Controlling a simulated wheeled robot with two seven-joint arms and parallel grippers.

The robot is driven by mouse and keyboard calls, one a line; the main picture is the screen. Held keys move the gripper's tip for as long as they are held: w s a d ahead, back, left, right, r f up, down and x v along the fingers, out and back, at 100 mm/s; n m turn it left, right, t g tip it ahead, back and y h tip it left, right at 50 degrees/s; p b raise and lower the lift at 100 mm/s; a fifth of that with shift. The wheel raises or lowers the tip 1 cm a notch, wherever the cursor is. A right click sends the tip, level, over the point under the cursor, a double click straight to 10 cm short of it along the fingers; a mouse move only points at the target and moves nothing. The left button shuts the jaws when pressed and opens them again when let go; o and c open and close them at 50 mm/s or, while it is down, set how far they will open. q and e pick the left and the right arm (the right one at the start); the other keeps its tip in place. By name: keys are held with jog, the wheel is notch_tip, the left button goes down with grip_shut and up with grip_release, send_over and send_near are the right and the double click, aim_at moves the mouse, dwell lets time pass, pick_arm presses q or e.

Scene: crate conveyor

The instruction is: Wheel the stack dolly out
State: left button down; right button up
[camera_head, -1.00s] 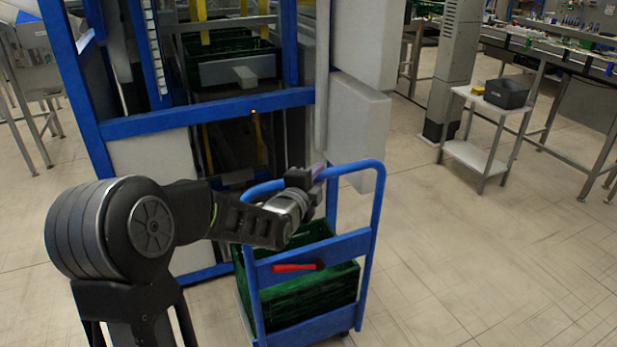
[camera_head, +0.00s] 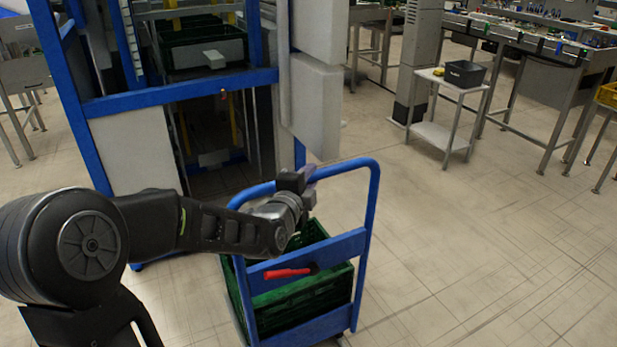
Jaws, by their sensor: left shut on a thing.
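My right gripper is not in view.
The blue-framed machine (camera_head: 180,97) with white panels stands behind and left of the dolly. A small white side table (camera_head: 440,135) with a dark bin (camera_head: 464,73) stands at the back right, near a grey column (camera_head: 415,60). The floor right of the dolly is clear.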

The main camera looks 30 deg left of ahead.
pick_arm(q)
jog(key=shift+s+d+f, duration=0.1)
jog(key=shift+s+d, duration=0.05)
jog(key=shift+d, duration=0.1)
jog(key=c, duration=1.2)
grip_release()
jog(key=v, duration=0.7)
jog(key=shift+s, duration=0.35)
